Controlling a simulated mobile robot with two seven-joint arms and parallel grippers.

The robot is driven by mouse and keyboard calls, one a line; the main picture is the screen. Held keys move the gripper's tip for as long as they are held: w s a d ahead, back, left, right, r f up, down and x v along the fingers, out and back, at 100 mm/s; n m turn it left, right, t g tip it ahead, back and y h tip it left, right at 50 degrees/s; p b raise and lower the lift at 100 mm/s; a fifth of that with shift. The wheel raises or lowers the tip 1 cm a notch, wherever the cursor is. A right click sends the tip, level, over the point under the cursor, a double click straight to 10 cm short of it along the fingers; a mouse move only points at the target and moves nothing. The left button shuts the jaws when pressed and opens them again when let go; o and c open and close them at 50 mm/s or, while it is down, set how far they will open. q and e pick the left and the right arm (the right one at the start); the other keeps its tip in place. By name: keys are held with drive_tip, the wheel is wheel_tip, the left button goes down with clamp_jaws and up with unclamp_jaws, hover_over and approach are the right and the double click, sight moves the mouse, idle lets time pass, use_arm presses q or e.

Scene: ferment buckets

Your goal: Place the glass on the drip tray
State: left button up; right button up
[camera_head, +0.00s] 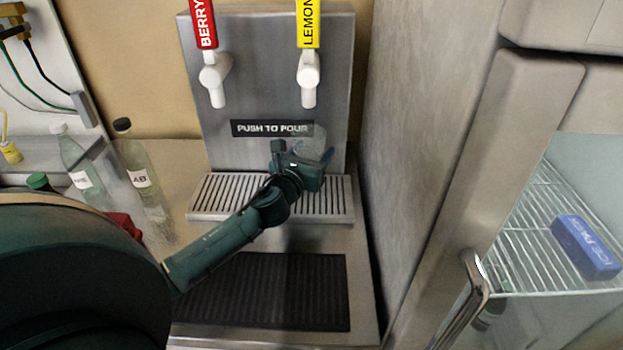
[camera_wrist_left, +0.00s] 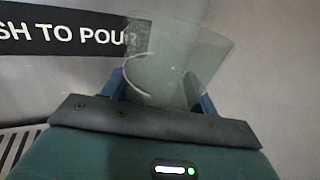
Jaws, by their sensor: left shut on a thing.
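A clear glass (camera_head: 314,147) is held by my left gripper (camera_head: 303,165), in front of the steel dispenser panel and above the right part of the drip tray (camera_head: 200,206). In the left wrist view the glass (camera_wrist_left: 170,65) stands between the two blue fingers of my left gripper (camera_wrist_left: 162,95), which is shut on it. The glass looks tilted in that view. The gripper hides part of the tray, and I cannot tell how far the glass base is above the slats. My right gripper is not in view.
The dispenser (camera_head: 265,90) has a red BERRY tap (camera_head: 214,75) and a yellow LEMON tap (camera_head: 309,75). A black mat (camera_head: 275,290) lies in front. Bottles (camera_head: 140,165) stand at the left. A fridge (camera_head: 530,130) with an open-looking interior and grey wall bound the right side.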

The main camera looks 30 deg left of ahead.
use_arm(q)
drive_tip(key=shift+f+b, duration=0.95)
drive_tip(key=shift+f, duration=1.9)
drive_tip(key=o, duration=1.2)
drive_tip(key=shift+r, duration=0.1)
drive_tip(key=shift+r+p, duration=0.2)
drive_tip(key=shift+p, duration=0.1)
drive_tip(key=s, duration=0.3)
drive_tip(key=s+d, duration=0.1)
drive_tip(key=s, duration=0.3)
drive_tip(key=s+b, duration=0.1)
drive_tip(key=s, duration=0.2)
drive_tip(key=shift+s+d+f, duration=0.2)
drive_tip(key=shift+d, duration=0.15)
drive_tip(key=shift+s+d+r, duration=0.1)
drive_tip(key=shift+s, duration=0.65)
